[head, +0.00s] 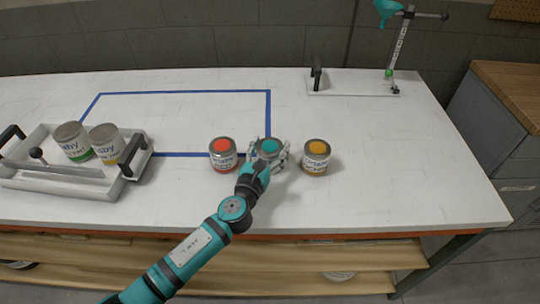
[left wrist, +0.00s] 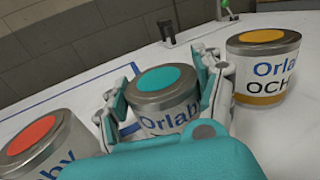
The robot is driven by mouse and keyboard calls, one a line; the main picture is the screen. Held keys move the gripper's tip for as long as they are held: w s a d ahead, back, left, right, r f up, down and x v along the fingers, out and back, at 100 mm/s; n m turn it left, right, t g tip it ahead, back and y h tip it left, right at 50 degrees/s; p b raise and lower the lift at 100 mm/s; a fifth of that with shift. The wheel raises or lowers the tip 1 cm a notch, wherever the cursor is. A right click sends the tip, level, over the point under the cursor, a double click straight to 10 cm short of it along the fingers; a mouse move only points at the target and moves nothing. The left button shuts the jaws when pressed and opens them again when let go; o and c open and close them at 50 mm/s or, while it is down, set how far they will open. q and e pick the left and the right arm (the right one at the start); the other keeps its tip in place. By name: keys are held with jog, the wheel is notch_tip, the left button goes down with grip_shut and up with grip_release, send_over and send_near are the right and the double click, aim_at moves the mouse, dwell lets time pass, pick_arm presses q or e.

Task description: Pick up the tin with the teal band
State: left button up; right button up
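The tin with the teal disc on its lid (head: 270,146) stands upright on the white worktop, in the middle of a row of three tins. It also shows in the left wrist view (left wrist: 165,88), with part of the word "Orlaby"; its lower part and any band are hidden by my gripper. My left gripper (head: 268,154) reaches it from the front, low, with one finger on each side. In the left wrist view the fingers (left wrist: 165,100) are spread around the tin; a small gap shows at its left side. My right gripper is not in view.
A red-lidded tin (head: 223,155) stands close on the left and an ochre-lidded tin (head: 316,158) close on the right. A tray (head: 60,181) with two tins is at the left. A blue-taped rectangle (head: 269,110) lies behind; a stand (head: 400,50) is at the back right.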

pick_arm(q)
jog(key=c, duration=0.7)
jog(key=shift+r, duration=0.1)
